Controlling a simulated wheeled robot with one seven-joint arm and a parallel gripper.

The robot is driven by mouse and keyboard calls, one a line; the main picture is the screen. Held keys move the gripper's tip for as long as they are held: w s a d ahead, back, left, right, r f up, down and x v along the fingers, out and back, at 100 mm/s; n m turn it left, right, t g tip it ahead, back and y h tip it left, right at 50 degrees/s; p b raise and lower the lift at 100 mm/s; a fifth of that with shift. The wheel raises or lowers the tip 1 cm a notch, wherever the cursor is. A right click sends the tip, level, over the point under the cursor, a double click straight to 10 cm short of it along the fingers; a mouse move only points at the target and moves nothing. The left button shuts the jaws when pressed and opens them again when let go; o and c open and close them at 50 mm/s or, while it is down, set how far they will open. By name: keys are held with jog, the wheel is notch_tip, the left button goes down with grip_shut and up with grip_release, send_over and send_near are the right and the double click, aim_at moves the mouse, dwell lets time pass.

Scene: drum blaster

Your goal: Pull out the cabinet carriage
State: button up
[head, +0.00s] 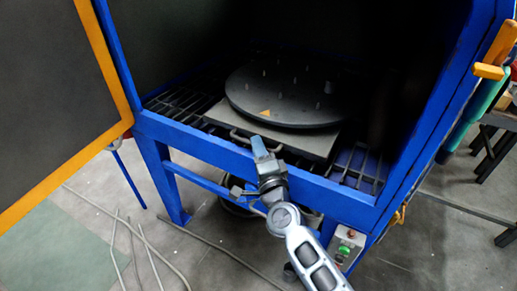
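The cabinet carriage (222,114) is a flat grey plate inside the blue cabinet (215,150). It lies on the black grate floor and bears a dark round turntable (290,92) with an orange triangle mark. A thin bar handle (237,135) runs along the carriage's front edge. My gripper (259,143) is at the cabinet's front sill, with its tip over or beside the middle of this handle. The fingers overlap in this view, so I cannot tell whether they are open or touching the handle.
The cabinet door (60,90), with an orange frame, stands open at the left. A control box (345,247) with a green button is on the lower right front. Loose hoses or rods (150,248) lie on the floor at the left. Bare grate (360,165) shows right of the carriage.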

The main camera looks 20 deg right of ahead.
grip_shut()
jog(key=shift+s+a, duration=0.1)
dwell(0.4)
